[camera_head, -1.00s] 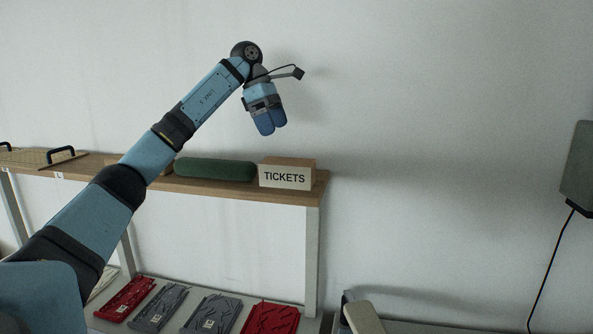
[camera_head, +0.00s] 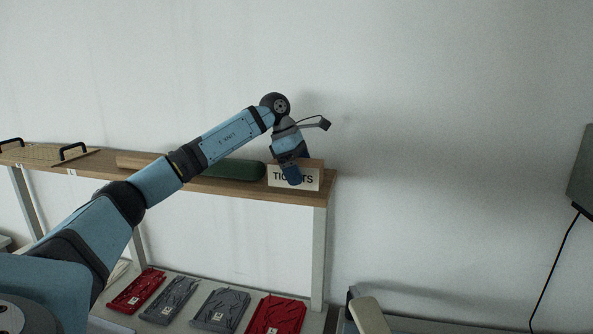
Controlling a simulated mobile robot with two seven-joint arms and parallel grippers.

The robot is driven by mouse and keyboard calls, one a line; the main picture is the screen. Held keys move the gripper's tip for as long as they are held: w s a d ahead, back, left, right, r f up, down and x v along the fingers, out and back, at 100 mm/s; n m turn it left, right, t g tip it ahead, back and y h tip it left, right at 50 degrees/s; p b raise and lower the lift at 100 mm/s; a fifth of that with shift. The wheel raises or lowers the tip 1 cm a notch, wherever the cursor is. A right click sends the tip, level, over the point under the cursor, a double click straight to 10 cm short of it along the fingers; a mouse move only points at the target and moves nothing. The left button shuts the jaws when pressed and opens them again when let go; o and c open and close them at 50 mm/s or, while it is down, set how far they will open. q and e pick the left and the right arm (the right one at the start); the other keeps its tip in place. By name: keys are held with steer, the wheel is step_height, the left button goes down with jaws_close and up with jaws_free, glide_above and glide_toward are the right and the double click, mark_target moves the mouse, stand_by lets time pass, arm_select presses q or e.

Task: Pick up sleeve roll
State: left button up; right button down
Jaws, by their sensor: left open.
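The dark green roll (camera_head: 237,170), which I take for the sleeve roll, lies lengthwise on the wooden shelf (camera_head: 305,199). My forearm hides its left part. My left gripper (camera_head: 291,181) points down in front of the box labelled TICKETS (camera_head: 312,181), just right of the roll's right end, and covers part of the lettering. It holds nothing that I can see, and its fingers look close together from this angle. My right gripper is not in view.
A board with black handles (camera_head: 45,154) lies on the shelf's left end. A dark panel with a hanging cable (camera_head: 580,170) is at the far right. The wall above the shelf is clear.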

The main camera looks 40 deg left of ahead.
arm_select(q)
steer(key=shift+f, duration=0.2)
stand_by(0.6)
steer(key=c, duration=1)
